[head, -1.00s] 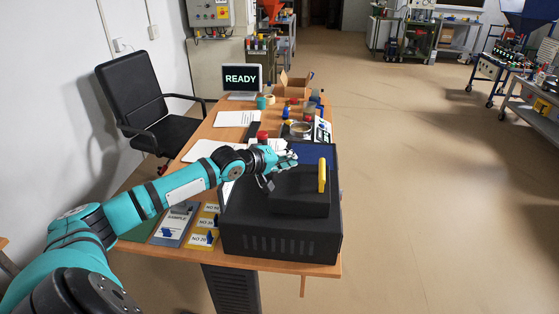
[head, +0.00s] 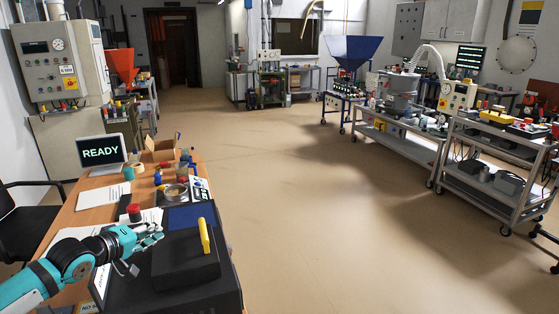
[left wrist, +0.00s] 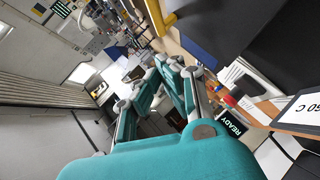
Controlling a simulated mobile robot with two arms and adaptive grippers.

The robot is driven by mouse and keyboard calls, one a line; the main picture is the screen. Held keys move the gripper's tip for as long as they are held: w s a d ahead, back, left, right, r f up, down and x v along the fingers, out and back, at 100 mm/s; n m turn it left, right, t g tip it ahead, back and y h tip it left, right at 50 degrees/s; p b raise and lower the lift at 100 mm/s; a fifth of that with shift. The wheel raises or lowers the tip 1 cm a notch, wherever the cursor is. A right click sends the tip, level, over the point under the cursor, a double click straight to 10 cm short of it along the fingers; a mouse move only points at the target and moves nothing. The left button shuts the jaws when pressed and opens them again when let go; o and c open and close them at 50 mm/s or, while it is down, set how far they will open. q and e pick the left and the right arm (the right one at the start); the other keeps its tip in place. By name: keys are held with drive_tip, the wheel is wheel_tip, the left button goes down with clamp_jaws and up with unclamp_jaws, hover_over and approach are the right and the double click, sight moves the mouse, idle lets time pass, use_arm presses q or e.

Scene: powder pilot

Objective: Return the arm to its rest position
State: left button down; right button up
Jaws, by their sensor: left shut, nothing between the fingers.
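My left arm, teal and black, comes in from the lower left in the head view. Its gripper (head: 151,236) is shut and empty, just above the left back edge of the black box-shaped machine (head: 228,286) with a yellow handle (head: 205,236). In the left wrist view the teal and grey fingers (left wrist: 165,85) point away from the camera, with the yellow handle (left wrist: 167,18) past them at the top. My right gripper is not in view.
The wooden table (head: 92,218) holds a laptop reading READY (head: 100,150), papers, a red-capped jar (head: 134,212), a round dish (head: 175,191) and a cardboard box (head: 161,149). A chair (head: 28,222) stands left. Open floor (head: 310,230) lies right, before metal carts (head: 500,170).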

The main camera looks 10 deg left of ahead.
use_arm(q)
drive_tip(key=s+d+f+m+g, duration=0.5)
drive_tip(key=s+d+f+m, duration=0.3)
drive_tip(key=s+d+f, duration=0.95)
drive_tip(key=s+d+f+m+g+y, duration=0.1)
drive_tip(key=s+d+f+m+g, duration=0.15)
drive_tip(key=s, duration=0.55)
drive_tip(key=s+d+f+m+g+y, duration=0.1)
drive_tip(key=s+d+m+g, duration=0.15)
drive_tip(key=s, duration=0.55)
wheel_tip(320, 180, down, 25)
drive_tip(key=g, duration=0.1)
drive_tip(key=s+a+f+g, duration=0.1)
drive_tip(key=s+a+f, duration=0.1)
drive_tip(key=s+f, duration=1.6)
drive_tip(key=shift+s+a+m+b, duration=0.15)
drive_tip(key=shift+a+m+b, duration=0.05)
drive_tip(key=shift+m+b, duration=0.25)
